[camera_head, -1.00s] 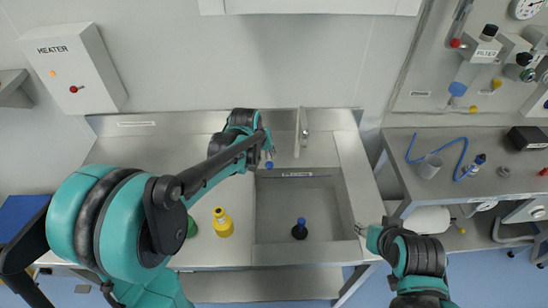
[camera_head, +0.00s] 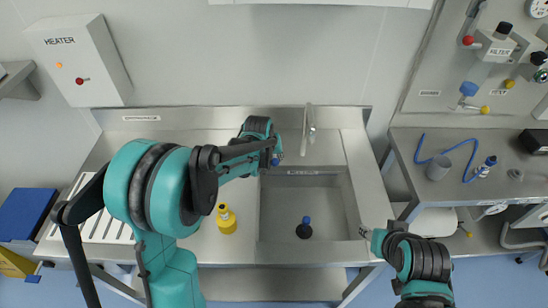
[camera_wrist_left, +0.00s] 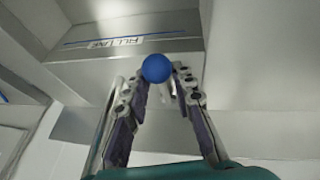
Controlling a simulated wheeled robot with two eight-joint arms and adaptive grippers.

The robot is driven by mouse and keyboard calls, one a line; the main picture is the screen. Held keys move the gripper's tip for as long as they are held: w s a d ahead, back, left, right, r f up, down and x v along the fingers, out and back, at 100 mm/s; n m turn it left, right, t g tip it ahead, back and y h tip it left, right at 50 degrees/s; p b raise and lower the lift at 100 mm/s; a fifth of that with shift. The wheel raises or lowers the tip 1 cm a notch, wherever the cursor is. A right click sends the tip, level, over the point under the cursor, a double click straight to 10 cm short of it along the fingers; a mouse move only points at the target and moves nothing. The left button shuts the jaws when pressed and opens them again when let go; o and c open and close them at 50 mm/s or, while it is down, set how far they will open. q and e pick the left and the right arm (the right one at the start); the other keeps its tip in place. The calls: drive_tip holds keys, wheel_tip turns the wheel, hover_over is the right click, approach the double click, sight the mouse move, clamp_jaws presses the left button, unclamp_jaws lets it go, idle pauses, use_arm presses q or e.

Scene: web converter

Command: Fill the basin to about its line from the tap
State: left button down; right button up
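The grey steel basin (camera_head: 356,212) is set in the counter, with a label on its far inner wall. No water shows in the basin. The tap (camera_head: 309,128) rises behind it, with no stream visible. A black piece with a blue top (camera_head: 304,228) stands on the basin floor. A blue ball-shaped knob (camera_wrist_left: 157,68) lies between my left gripper's fingertips (camera_wrist_left: 160,78); whether they touch it is unclear. My right gripper (camera_head: 364,232) is at the basin's right rim, its fingers too small to judge.
A yellow bottle (camera_head: 226,220) stands on the counter left of the basin. A ribbed drainer (camera_head: 110,228) lies farther left. A heater box (camera_head: 80,62) hangs on the wall. A side bench (camera_head: 405,150) at right holds a grey cup (camera_head: 438,168) and a blue hose (camera_head: 450,150).

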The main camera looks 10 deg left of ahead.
use_arm(q)
drive_tip(key=shift+w+a+m+g+h, duration=0.1)
drive_tip(key=shift+a+m+g+h, duration=0.3)
drive_tip(key=shift+a+m, duration=0.9)
drive_tip(key=shift+w+a+m+g+h, duration=0.1)
drive_tip(key=shift+a+m+h, duration=0.75)
drive_tip(key=shift+m, duration=0.65)
drive_tip(key=shift+a, duration=0.1)
drive_tip(key=c, duration=1.6)
unclamp_jaws()
drive_tip(key=v, duration=1.2)
drive_tip(key=shift+s, duration=0.1)
